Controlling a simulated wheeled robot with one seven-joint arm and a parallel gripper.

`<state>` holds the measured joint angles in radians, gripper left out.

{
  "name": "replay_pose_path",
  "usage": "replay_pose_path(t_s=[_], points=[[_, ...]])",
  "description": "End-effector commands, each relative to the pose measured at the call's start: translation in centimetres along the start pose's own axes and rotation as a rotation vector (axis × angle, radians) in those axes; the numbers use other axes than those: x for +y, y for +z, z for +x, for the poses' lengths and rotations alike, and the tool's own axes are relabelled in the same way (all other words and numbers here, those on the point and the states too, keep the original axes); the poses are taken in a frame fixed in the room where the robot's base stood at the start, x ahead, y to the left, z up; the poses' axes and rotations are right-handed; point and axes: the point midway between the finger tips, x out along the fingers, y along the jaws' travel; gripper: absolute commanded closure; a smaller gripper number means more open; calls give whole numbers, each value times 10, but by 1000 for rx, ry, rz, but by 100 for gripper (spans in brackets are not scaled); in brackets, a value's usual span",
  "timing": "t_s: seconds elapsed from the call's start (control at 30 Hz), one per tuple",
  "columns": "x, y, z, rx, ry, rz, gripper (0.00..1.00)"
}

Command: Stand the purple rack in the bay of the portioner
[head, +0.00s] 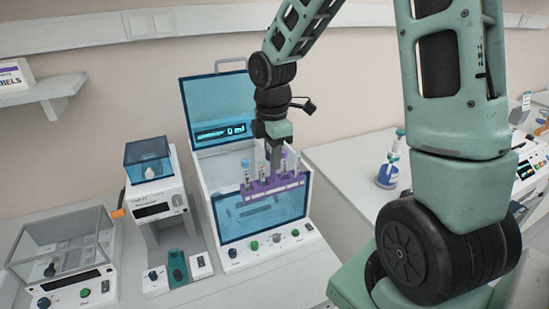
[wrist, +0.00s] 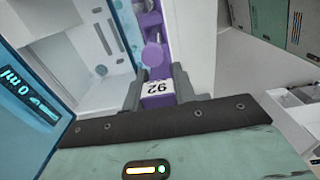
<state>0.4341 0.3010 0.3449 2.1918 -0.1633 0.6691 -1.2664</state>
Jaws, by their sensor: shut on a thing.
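The purple rack (head: 272,191) carries several tubes and hangs roughly level from my gripper (head: 275,158). My gripper is shut on the rack's upright part, which bears a white label "92" (wrist: 158,88) between the fingers in the wrist view. The portioner (head: 208,205) is a white box with a raised blue lid reading "0 ml" and a clear blue front panel. In the head view the rack overlaps the box opening and the panel's top edge. A dark slot-like mark (head: 256,210) shows low through the panel. I cannot tell the rack's height above the bay floor.
A white device with a teal part (head: 177,268) stands close left of the portioner. A clear-lidded box (head: 65,255) is farther left. A blue and white bottle (head: 388,172) stands on the right-hand counter. The raised lid (wrist: 40,100) is close beside my gripper.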

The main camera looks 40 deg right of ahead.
Motion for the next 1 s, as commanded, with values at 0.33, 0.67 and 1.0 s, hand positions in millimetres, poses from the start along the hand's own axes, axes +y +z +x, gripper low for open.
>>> replay_pose_path(t_s=[0.33,0.67,1.0], points=[[42,0,2,0,0,0,100],[83,0,1,1,1,1,100],[125,0,0,0,1,0,100]])
